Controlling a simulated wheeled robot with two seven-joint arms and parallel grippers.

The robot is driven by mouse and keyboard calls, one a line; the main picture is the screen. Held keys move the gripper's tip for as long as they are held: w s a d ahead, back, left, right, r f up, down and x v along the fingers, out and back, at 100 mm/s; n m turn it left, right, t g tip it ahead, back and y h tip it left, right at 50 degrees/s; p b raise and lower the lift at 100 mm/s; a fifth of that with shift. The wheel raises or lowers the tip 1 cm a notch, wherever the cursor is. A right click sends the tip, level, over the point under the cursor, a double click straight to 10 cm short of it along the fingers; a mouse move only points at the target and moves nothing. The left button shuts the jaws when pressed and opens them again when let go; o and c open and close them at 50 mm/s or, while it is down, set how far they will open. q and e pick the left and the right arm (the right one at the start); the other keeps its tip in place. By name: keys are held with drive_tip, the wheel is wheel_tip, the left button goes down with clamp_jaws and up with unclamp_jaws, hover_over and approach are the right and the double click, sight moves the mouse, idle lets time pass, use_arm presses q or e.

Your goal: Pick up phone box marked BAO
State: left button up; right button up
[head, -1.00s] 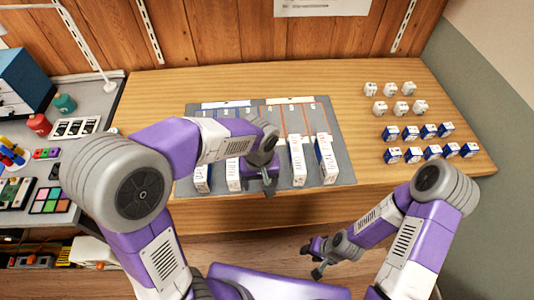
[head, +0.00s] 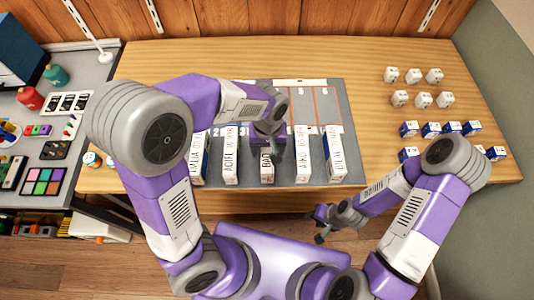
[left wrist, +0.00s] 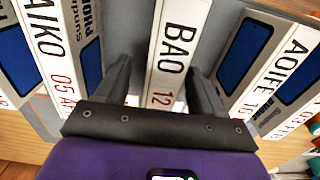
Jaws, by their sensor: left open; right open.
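The white phone box marked BAO (head: 267,172) stands on the grey mat (head: 325,115), in the middle of a row of phone boxes. In the left wrist view the BAO box (left wrist: 176,45) runs between the two fingers of my left gripper (left wrist: 158,78). The fingers are open, one on each side of it, with gaps visible. In the head view my left gripper (head: 268,138) is over the far part of the box and partly hides it. My right gripper (head: 320,224) is open and empty, in front of the table edge.
Boxes marked AIKO (left wrist: 48,40) and AOIFE (left wrist: 285,70) flank BAO closely in the left wrist view. Several small white boxes (head: 414,75) and blue-white boxes (head: 450,128) stand at the right of the wooden table (head: 200,60). A cluttered grey side table (head: 85,75) is at left.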

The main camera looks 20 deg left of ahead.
use_arm(q)
wheel_tip(320, 180, down, 4)
drive_tip(key=shift+a+r+b, duration=0.15)
drive_tip(key=shift+r+b, duration=0.05)
drive_tip(key=shift+b, duration=0.45)
drive_tip(key=shift+r, duration=0.2)
drive_tip(key=c, duration=1.3)
